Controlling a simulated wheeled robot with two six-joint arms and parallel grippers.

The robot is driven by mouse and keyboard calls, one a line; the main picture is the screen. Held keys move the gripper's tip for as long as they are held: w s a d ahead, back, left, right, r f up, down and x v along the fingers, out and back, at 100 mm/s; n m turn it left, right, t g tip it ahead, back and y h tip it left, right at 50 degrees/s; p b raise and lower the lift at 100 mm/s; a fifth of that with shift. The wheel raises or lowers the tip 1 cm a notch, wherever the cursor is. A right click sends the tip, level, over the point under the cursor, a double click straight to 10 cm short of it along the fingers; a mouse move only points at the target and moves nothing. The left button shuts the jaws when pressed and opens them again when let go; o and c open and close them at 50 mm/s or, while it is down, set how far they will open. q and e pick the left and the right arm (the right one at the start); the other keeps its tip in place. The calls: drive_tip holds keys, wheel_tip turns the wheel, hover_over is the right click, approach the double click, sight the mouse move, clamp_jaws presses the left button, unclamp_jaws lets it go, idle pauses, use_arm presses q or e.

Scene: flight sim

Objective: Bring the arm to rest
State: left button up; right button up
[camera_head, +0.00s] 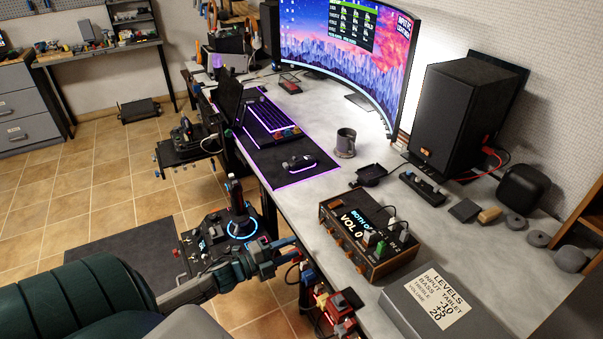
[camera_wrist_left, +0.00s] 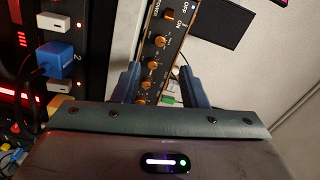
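My left arm comes in from the lower left of the head view, and its gripper (camera_head: 287,251) is over the near edge of the desk, left of a mixer box. In the left wrist view the two blue-grey fingers (camera_wrist_left: 159,72) stand apart with nothing held between them. Beyond them is the mixer box's front (camera_wrist_left: 158,42) with its orange knobs. The mixer box (camera_head: 368,235) shows a "VOL 0" display and sits on the desk, apart from the gripper. My right gripper is not in view.
A joystick (camera_head: 236,207) on a black panel is close to my left forearm. A red device (camera_head: 340,304) is below the gripper at the desk edge. A grey "LEVELS" box (camera_head: 441,302) is at the lower right. A mug (camera_head: 345,143), speaker (camera_head: 462,115) and keyboard (camera_head: 268,122) are on the desk.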

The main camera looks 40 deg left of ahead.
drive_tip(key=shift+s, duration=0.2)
use_arm(q)
drive_tip(key=s+a+f+n+g+y, duration=0.2)
drive_tip(key=s+f+n+y, duration=0.15)
drive_tip(key=f, duration=0.55)
drive_tip(key=s+a+f+n+g+y, duration=0.15)
drive_tip(key=s+f+n, duration=0.25)
drive_tip(key=f, duration=0.5)
drive_tip(key=s+a+f+n+g+y, duration=0.1)
drive_tip(key=s+f+n+g+y, duration=0.2)
drive_tip(key=f, duration=0.6)
drive_tip(key=s+d+f+n+g, duration=0.3)
drive_tip(key=s+f, duration=0.3)
drive_tip(key=s, duration=0.4)
drive_tip(key=s+d+f+n+g, duration=0.3)
drive_tip(key=s+d+f, duration=0.3)
drive_tip(key=s, duration=0.3)
drive_tip(key=s+d+f+n+g, duration=0.3)
drive_tip(key=s+d+f, duration=0.2)
drive_tip(key=s+f, duration=0.3)
drive_tip(key=s, duration=0.2)
drive_tip(key=shift+s, duration=0.3)
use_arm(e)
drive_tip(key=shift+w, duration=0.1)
